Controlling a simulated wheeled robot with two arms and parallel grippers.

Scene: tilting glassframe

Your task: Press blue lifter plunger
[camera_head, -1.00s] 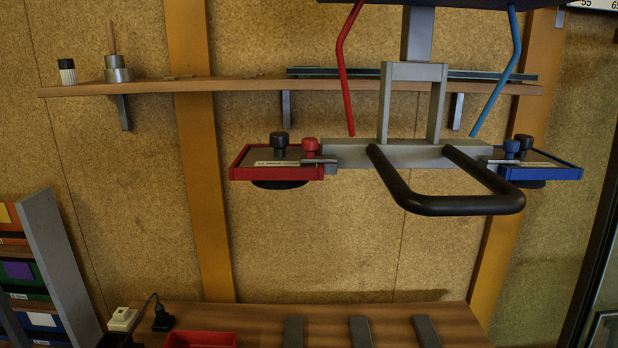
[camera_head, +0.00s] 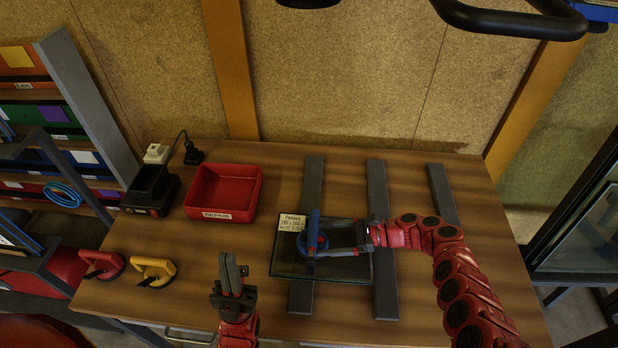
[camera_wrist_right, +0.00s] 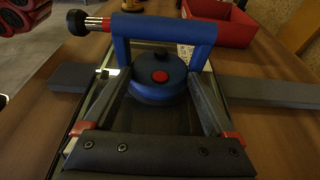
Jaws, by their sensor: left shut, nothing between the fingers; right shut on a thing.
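The blue lifter (camera_head: 314,238) stands on a dark glass pane (camera_head: 345,272) on the table. In the right wrist view, the lifter has a blue handle (camera_wrist_right: 165,28) above a round blue body with a red centre. The plunger (camera_wrist_right: 83,22), a black knob with a silver shaft and red ring, sticks out at the handle's left end. My right gripper (camera_head: 322,240) is shut on the lifter, its fingers on either side of the handle. My left gripper (camera_head: 232,269) is shut and empty, apart from the lifter, toward the lower left.
The pane lies across grey support bars (camera_head: 385,295). A paper label (camera_head: 291,229) is on its left corner. A red bin (camera_head: 223,190) and black charger (camera_head: 152,190) stand at the back left. Red (camera_head: 102,264) and yellow (camera_head: 152,270) lifters lie at the left edge.

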